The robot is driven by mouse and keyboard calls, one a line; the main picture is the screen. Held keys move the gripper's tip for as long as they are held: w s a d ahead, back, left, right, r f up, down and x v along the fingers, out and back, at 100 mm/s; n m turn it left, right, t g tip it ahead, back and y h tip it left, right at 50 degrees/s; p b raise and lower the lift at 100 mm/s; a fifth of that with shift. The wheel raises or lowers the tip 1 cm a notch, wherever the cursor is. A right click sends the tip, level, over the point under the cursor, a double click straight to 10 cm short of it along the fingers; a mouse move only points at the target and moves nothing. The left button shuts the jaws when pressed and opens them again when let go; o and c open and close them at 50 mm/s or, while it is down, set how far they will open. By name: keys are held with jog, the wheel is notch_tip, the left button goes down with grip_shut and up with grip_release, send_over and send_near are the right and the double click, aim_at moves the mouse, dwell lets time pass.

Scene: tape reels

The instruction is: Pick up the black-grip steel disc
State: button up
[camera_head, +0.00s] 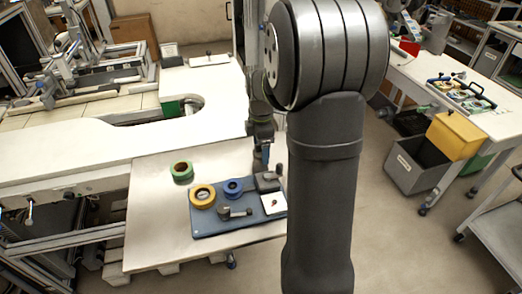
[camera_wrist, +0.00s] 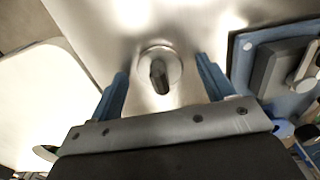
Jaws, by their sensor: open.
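The steel disc (camera_wrist: 174,72), round and shiny with an upright black grip (camera_wrist: 158,75), lies on the pale metal tabletop (camera_wrist: 110,20) in the wrist view. My gripper (camera_wrist: 162,66) is open, with one blue finger on each side of the disc. Bare tabletop shows between each finger and the disc, and nothing is held. The height of the fingertips above the table is hard to tell. In the head view my arm blocks part of the table, and I cannot make out the disc there.
A blue tray (camera_head: 211,229) holds a yellow reel (camera_head: 193,202), a blue reel (camera_head: 227,191), a grey block and a white plate. Its edge also shows close to the right finger in the wrist view (camera_wrist: 243,75). A green reel (camera_head: 175,176) lies on the table at left.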

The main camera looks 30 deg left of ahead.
jog(key=shift+c, duration=0.2)
jog(key=c, duration=1.1)
jog(key=shift+c, duration=0.2)
jog(key=shift+r, duration=0.15)
